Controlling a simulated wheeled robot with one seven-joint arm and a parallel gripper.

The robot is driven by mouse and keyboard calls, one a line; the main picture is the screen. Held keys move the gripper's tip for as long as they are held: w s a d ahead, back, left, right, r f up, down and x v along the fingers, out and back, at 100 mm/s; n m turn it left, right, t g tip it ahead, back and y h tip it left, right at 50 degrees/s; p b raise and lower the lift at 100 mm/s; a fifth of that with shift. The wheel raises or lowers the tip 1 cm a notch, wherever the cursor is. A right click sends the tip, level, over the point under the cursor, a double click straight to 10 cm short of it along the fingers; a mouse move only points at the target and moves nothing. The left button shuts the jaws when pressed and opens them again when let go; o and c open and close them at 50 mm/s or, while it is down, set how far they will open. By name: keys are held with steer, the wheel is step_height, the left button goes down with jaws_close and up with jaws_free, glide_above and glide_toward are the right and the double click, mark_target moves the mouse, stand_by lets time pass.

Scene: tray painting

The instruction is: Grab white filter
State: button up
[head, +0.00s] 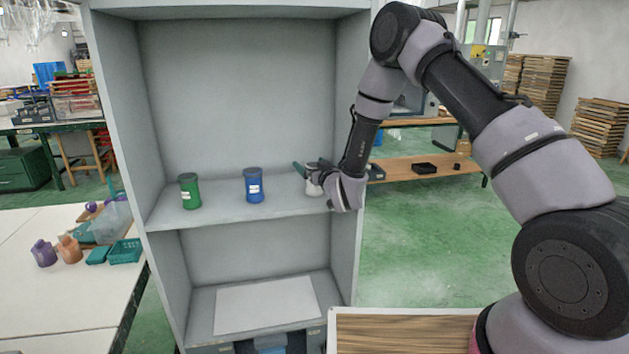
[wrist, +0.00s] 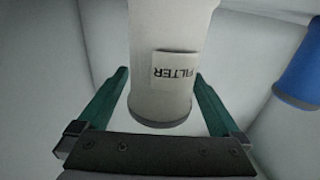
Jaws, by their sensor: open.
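The white filter (wrist: 165,40) is a pale cylinder with a dark rim and a label reading "FILTER", upside down in the wrist view. In the head view the white filter (head: 312,187) stands at the right of the upper shelf, partly hidden by my gripper. My gripper (wrist: 161,76) is open, with one green finger on each side of the filter and a visible gap to each. In the head view my gripper (head: 308,174) reaches in from the right at the filter.
A blue can (head: 254,186) stands left of the filter, also at the right edge of the wrist view (wrist: 305,70). A green can (head: 189,191) is farther left. The cabinet's right side wall (head: 349,120) is close to my arm. The lower shelf holds a flat pale panel (head: 265,305).

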steer(key=c, duration=1.5)
